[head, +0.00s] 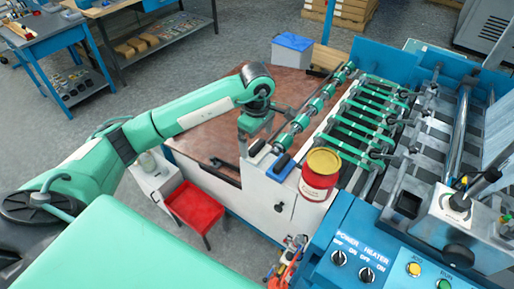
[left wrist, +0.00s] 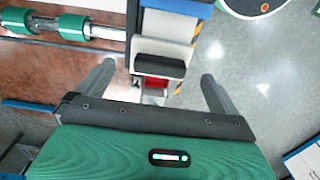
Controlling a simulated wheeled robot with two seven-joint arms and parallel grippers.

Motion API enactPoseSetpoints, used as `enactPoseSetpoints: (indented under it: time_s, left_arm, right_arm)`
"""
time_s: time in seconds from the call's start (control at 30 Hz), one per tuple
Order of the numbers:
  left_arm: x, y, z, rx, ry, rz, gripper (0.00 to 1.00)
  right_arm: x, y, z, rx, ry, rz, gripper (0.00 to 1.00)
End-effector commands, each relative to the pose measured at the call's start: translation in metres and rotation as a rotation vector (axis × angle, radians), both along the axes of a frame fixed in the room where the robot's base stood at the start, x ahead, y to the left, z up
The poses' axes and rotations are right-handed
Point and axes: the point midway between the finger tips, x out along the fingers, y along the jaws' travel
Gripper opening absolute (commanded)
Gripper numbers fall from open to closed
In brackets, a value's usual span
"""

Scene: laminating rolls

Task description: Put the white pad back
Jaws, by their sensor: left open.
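My left gripper (head: 251,143) points down over the near left corner of the machine's white end frame (head: 262,195). It is open, and its two grey fingers are spread apart in the left wrist view (left wrist: 158,69). Between and beyond them are a black rounded piece (left wrist: 160,66) and a pale blue and white block (left wrist: 166,28). I cannot tell whether that block is the white pad, and no separate white pad stands out in the head view. My right gripper is not in view.
A red and yellow can (head: 320,174) stands on the machine edge right of the gripper.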

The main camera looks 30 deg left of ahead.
Motion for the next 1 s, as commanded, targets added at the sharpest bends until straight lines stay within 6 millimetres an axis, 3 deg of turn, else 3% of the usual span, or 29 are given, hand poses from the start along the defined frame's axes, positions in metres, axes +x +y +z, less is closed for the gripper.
enactPoseSetpoints:
  time_s: [0.1, 0.4, 0.6, 1.0]
  left_arm:
    - [0.001, 0.001, 0.022, 0.001, -0.006, 0.000, 0.99]
    - [0.000, 0.000, 0.067, 0.001, -0.003, 0.000, 0.99]
    - [0.000, 0.000, 0.079, 0.001, -0.001, 0.000, 0.99]
    - [0.000, 0.000, 0.080, 0.001, 0.000, 0.000, 0.99]
  right_arm:
    - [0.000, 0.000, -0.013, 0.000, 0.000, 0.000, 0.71]
    - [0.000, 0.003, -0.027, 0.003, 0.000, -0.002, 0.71]
    - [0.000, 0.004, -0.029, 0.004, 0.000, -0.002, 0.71]
    - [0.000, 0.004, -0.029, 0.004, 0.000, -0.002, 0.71]
